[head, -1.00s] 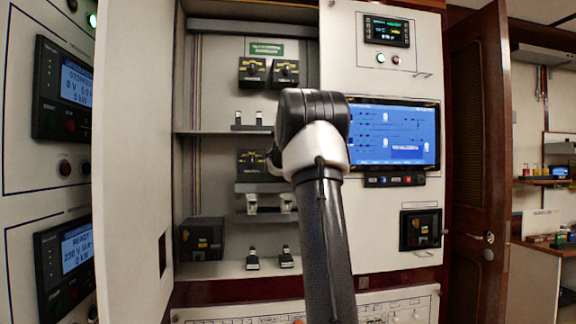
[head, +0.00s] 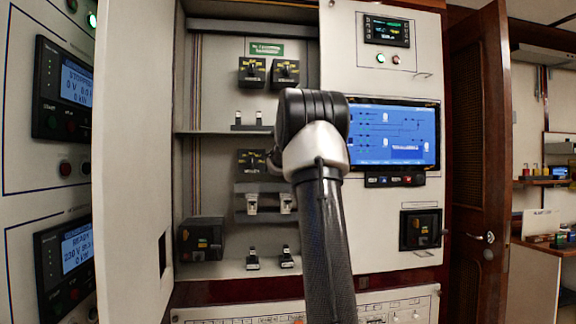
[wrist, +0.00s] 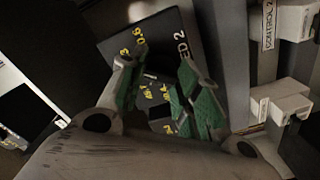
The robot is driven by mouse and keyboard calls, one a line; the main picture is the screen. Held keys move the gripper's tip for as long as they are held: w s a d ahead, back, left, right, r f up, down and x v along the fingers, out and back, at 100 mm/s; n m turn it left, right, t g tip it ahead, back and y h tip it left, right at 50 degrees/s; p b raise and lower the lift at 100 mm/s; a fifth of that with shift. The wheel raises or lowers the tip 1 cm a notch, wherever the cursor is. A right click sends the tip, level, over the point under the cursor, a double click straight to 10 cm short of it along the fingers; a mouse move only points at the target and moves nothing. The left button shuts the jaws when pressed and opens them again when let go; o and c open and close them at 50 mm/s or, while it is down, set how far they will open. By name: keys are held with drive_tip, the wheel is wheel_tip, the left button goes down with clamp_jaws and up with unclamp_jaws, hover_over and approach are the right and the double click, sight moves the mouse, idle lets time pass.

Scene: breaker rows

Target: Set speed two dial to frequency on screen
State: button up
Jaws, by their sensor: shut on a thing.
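The speed two dial (wrist: 160,48) shows in the wrist view as a dark plate with yellow numbers and a label ending in "ED 2". My gripper (wrist: 164,92) is over this dial, its green-padded fingers on either side of the dial's middle and shut on its knob. The fingers hide most of the knob, and I cannot tell its exact setting. In the head view my arm hides the gripper and this dial. A blue screen (head: 392,135) is on the right-hand panel; its figures are too small to read.
Two dials (head: 252,72) (head: 285,72) sit higher in the open cabinet, and another dial (head: 250,162) shows left of my arm. White switches (wrist: 283,100) are close to the right of my gripper. The cabinet door (head: 130,160) stands open at left.

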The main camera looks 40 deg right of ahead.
drive_tip(key=shift+f, duration=0.1)
idle(0.3)
drive_tip(key=o, duration=1)
drive_tip(key=v, duration=1.2)
